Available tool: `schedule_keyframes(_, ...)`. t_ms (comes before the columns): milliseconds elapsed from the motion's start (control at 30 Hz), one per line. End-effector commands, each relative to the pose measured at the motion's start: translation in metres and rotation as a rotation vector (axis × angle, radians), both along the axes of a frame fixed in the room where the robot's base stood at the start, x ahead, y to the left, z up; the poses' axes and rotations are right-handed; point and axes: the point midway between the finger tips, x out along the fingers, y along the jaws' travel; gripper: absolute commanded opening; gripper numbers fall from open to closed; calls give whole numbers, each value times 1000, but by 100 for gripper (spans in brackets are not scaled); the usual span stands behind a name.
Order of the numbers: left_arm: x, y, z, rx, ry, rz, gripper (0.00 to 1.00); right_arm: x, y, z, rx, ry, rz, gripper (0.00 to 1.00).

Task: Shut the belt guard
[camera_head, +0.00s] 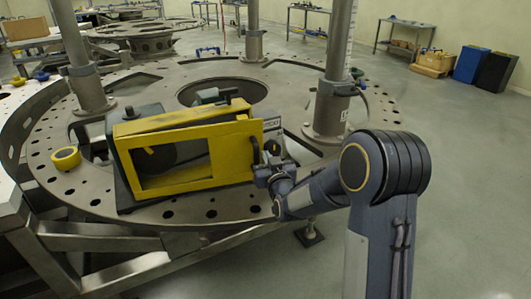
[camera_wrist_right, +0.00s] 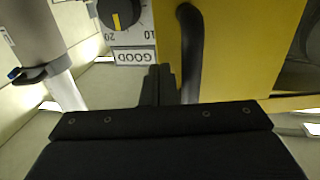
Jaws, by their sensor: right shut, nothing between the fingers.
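The belt guard (camera_head: 213,183) is a yellow frame with a window, on the front of a dark green machine (camera_head: 118,165) on the turret plate. The guard appears ajar: its right end stands out from the housing, leaving a wedge-shaped gap along the top. Its black handle (camera_head: 256,150) is at the right end and also shows in the wrist view (camera_wrist_right: 191,55), against the yellow panel (camera_wrist_right: 235,45). My right gripper (camera_head: 264,172) is at that end, just beside the handle. In the wrist view its fingertips (camera_wrist_right: 158,80) are together and empty, left of the handle; contact is unclear. My left gripper is out of view.
The round perforated plate (camera_head: 190,212) carries upright posts (camera_head: 330,100), one close behind my right gripper. A yellow tape roll (camera_head: 65,158) lies at the left. A dial (camera_wrist_right: 122,15) with a GOOD label is near the handle. Open floor lies right.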

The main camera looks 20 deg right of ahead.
Motion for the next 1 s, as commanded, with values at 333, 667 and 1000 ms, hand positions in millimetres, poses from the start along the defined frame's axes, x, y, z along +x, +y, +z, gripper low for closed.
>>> schedule_keyframes(333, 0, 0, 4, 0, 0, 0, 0, 13, -2, 0, 0, 0, 0, 0)
schedule_keyframes(667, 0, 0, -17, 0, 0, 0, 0, 29, -3, -7, 6, -8, 41, 0)
schedule_keyframes(1000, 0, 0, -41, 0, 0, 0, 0, 60, -10, -1, -1, 0, 118, 0)
